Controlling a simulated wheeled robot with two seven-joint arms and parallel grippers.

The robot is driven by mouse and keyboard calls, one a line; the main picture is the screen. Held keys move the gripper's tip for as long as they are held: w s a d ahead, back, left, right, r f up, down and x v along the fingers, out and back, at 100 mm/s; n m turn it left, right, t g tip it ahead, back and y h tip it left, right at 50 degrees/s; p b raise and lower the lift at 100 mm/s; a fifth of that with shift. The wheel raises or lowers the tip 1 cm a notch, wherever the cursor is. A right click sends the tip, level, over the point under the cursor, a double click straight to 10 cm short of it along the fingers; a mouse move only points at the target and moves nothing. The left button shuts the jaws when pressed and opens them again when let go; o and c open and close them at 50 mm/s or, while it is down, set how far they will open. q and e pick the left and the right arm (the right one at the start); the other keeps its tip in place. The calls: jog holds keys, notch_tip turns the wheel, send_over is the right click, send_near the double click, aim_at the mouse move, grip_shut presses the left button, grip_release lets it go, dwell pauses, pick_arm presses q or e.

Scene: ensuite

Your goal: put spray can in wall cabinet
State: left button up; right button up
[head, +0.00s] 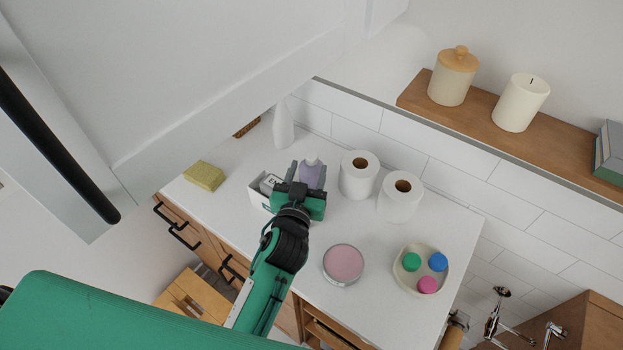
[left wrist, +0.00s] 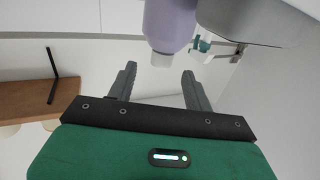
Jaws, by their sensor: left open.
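A purple can (head: 312,172) with a pale cap stands on the white counter, just beyond my left gripper (head: 298,182); I take it for the spray can. In the left wrist view the purple can (left wrist: 170,25) appears upside down, ahead of the open left gripper (left wrist: 158,72), with its cap near the gap between the fingers. Nothing is held. The white wall cabinet (head: 210,70) fills the upper left of the head view, close to the camera. A white panel with a long black handle (head: 55,145) is at its left. The cabinet's inside is hidden. My right gripper is out of view.
A white box (head: 259,196) with contents sits left of the gripper. A white bottle (head: 284,128) stands behind, two paper rolls (head: 359,181) to the right. A yellow sponge (head: 204,175), a pink round tin (head: 343,263) and a tray (head: 409,286) of coloured caps are also on the counter.

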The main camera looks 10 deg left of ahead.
aim_at(310, 163)
pick_arm(q)
jog(key=w+p, duration=0.1)
jog(key=w, duration=0.1)
jog(key=w+p, duration=0.1)
jog(key=w, duration=0.2)
jog(key=shift+a+f, duration=0.1)
jog(key=shift+f, duration=0.1)
jog(key=shift+w+f+p, duration=0.1)
jog(key=shift+w+p, duration=0.15)
jog(key=shift+p, duration=0.05)
